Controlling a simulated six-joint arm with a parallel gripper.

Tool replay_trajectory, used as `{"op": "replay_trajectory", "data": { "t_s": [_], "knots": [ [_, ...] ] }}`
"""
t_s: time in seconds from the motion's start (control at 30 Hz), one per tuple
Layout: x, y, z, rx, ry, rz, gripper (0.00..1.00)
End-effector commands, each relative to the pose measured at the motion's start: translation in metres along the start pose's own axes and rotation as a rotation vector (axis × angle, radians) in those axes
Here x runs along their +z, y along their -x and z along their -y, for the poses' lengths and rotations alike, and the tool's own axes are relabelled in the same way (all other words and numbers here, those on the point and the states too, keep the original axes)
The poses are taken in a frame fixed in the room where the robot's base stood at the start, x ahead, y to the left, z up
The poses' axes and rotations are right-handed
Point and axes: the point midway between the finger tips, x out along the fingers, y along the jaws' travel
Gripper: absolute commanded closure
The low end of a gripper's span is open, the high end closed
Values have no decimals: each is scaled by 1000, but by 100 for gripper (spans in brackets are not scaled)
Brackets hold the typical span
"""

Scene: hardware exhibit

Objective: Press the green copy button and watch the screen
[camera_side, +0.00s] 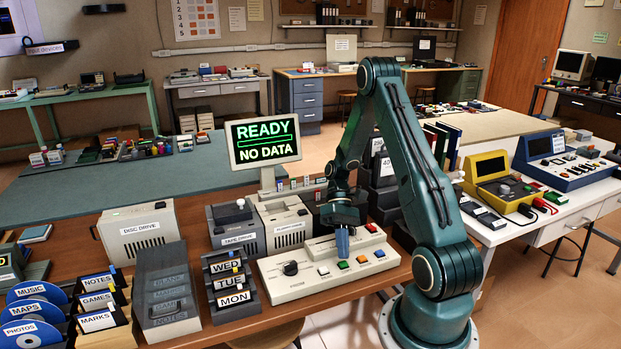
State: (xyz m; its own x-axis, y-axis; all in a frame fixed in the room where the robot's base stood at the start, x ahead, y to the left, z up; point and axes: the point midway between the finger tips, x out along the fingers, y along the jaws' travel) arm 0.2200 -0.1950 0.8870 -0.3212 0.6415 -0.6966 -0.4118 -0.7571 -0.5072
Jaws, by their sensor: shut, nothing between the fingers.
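The control panel (290,291) is a cream box on the wooden bench, with a dark knob at its left and a row of small coloured buttons along its front. A small green button (343,265) sits in that row, left of an orange one. My gripper (342,252) points down over the panel, shut and empty, with its tips just behind and above the green button. I cannot tell whether they touch the panel. The screen (264,141) stands behind and reads "READY" and "NO DATA".
Disc drive (138,230), tape drive (236,232) and punched-card style boxes stand left of and behind the panel. A rack marked WED, TUE, MON (231,286) is close at its left. A white table (540,214) with yellow and blue devices is at the right.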

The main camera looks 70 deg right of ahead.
Motion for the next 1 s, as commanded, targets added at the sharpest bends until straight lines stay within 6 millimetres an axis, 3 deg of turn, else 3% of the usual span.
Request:
{"op": "replay_trajectory", "data": {
  "t_s": [1.0],
  "knots": [
    [-4, -6, -4, 0, 0, 0, 100]
  ]
}}
